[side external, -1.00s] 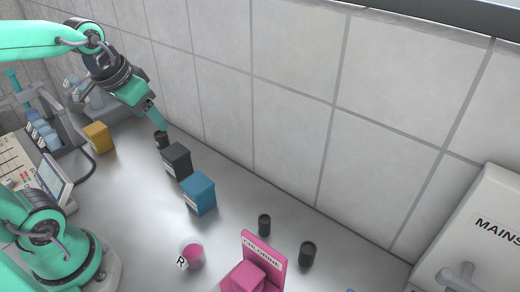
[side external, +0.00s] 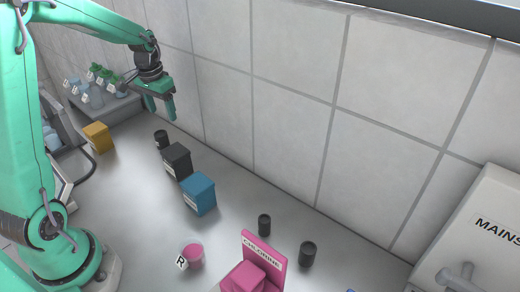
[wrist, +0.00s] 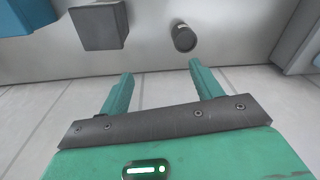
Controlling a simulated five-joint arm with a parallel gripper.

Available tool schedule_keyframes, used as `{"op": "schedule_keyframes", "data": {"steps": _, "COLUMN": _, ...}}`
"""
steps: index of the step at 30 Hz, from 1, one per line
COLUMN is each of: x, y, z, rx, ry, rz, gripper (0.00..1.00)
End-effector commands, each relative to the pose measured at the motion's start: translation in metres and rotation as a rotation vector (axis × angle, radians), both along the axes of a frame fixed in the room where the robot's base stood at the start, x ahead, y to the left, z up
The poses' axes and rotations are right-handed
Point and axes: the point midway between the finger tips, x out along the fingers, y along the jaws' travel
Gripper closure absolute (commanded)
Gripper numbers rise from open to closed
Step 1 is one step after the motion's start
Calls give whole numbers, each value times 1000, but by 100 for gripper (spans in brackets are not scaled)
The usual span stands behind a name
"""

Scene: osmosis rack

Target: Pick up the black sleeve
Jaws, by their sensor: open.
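A small black sleeve-like cylinder (side external: 161,139) stands upright on the bench beside the dark grey box; it also shows in the wrist view (wrist: 184,38), apart from my fingers. Two more black cylinders, a smaller one (side external: 264,225) and a wider one (side external: 307,254), stand at the front right, near the pink sign. Which one is the sleeve I cannot tell. My gripper (side external: 160,107) is open and empty, raised above the bench near the wall, above the first cylinder. In the wrist view its two fingers (wrist: 159,71) are spread apart.
A dark grey box (side external: 177,161) and a blue box (side external: 199,194) stand close to the first cylinder. A yellow box (side external: 97,137) is at left. A rack of bottles (side external: 105,105) stands at the back left. The tiled wall (side external: 290,110) runs behind.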

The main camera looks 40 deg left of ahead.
Motion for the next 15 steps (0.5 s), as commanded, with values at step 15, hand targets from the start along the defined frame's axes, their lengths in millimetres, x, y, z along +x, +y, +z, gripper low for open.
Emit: {"op": "schedule_keyframes", "data": {"steps": 15, "x": 10, "y": 55, "z": -61, "rx": -39, "ry": 79, "rz": 35, "gripper": 35}}
